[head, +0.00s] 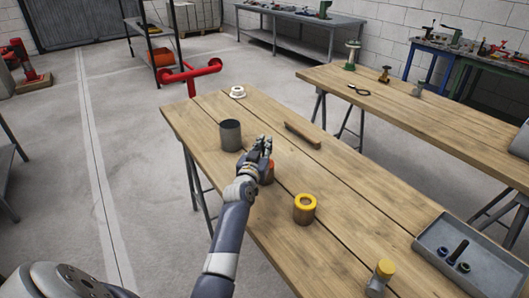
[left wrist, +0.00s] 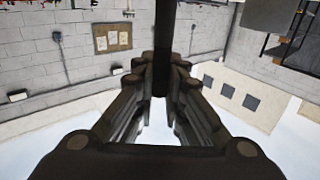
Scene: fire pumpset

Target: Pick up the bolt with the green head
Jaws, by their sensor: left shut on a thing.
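My left gripper (head: 264,142) is above the near wooden table, between a dark grey cup and an orange-rimmed cup (head: 268,173) that my arm partly hides. In the left wrist view, the gripper's fingers (left wrist: 163,70) are shut on a dark rod (left wrist: 166,28), which runs out of the top of the picture. No green head shows on it, and its far end is out of view. A grey tray (head: 497,268) at the right of the table holds a black bolt-like piece (head: 458,251) and small blue and green parts. My right gripper is not in view.
The grey cup (head: 230,135), a yellow-rimmed cup (head: 305,208), a wooden bar (head: 303,135), a white ring-shaped part (head: 237,92) and a yellow-topped piece (head: 382,275) stand or lie on the near table. A second wooden table (head: 430,115) is behind. Bare wood shows between the objects.

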